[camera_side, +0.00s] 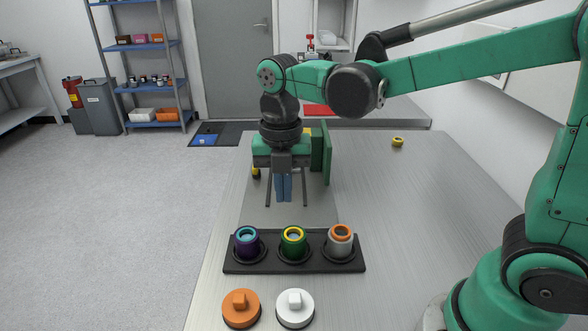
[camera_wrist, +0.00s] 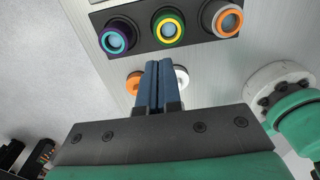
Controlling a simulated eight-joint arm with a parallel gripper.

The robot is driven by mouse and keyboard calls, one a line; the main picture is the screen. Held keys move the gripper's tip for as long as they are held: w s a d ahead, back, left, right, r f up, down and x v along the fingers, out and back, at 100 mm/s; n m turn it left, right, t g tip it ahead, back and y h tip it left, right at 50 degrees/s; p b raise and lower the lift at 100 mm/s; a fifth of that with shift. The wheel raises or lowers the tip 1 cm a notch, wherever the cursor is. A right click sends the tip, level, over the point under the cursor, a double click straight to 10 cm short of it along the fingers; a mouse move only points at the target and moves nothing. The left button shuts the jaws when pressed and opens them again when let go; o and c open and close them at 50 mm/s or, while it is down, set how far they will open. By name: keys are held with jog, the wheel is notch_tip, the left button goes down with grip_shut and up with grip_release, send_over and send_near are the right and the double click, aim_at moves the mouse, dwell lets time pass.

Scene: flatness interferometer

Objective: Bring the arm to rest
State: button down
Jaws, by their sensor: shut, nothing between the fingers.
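My gripper (camera_side: 284,187) points down above the metal bench, behind the black holder in the side view. Its blue fingers are together with nothing between them; they also show in the wrist view (camera_wrist: 158,85). It touches nothing that I can see. My green arm reaches in from the right, with its base at the bench's right side.
A black holder (camera_side: 265,266) carries purple (camera_side: 247,245), green (camera_side: 293,244) and white-orange (camera_side: 339,243) cylinders. An orange knobbed disc (camera_side: 241,311) and a white one (camera_side: 295,310) lie in front. A green upright plate (camera_side: 327,155) stands behind my gripper. The bench's right middle is clear.

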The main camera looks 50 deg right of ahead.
jog(key=s+d+m+t, duration=0.2)
jog(key=m+t, duration=0.1)
jog(key=m, duration=1)
jog(key=s+d+m+t, duration=0.2)
jog(key=d+m+t, duration=0.1)
jog(key=m, duration=1.1)
jog(key=shift+s+r+t, duration=0.35)
jog(key=shift+r+t, duration=0.05)
jog(key=shift+t, duration=0.3)
